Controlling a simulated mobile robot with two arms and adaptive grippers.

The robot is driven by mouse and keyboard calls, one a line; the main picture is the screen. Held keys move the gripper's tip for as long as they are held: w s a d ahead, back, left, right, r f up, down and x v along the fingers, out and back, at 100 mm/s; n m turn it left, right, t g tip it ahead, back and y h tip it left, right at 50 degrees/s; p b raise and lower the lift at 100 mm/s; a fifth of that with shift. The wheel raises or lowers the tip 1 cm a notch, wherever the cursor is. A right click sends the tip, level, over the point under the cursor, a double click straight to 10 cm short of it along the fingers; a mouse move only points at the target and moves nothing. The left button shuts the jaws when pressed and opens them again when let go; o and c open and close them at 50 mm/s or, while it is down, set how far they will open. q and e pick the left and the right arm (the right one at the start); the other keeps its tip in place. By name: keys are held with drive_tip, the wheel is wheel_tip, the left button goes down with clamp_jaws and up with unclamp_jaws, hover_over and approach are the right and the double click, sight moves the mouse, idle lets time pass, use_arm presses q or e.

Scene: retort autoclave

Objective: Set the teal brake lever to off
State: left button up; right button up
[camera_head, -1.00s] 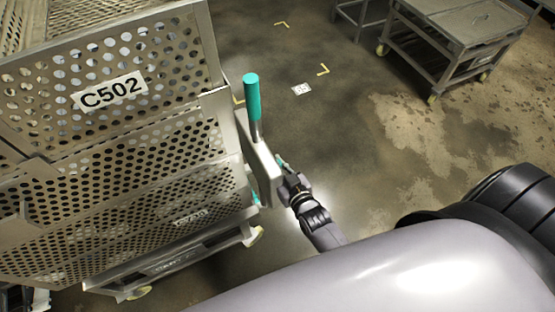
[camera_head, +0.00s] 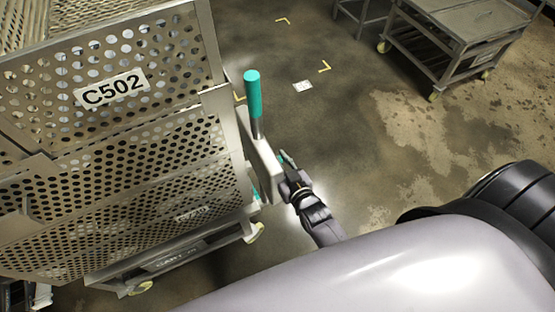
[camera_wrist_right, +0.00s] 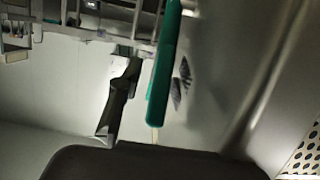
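A teal-gripped lever (camera_head: 253,95) stands upright on a grey metal post at the right side of the perforated cart (camera_head: 112,135). A small teal piece (camera_head: 255,192) shows lower down at the cart's edge. My right gripper (camera_head: 284,160) is just right of the grey plate (camera_head: 262,155), below the upright grip. In the right wrist view, a long teal bar (camera_wrist_right: 164,70) runs down the middle, with one dark finger (camera_wrist_right: 121,95) to its left. Contact and the other finger are unclear, so the opening cannot be judged. My left gripper is not in view.
A metal trolley (camera_head: 462,40) stands at the top right. The wet concrete floor (camera_head: 360,130) between them is clear, with yellow corner marks and a small white floor marker (camera_head: 303,86).

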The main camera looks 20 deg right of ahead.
drive_tip(key=v, duration=0.8)
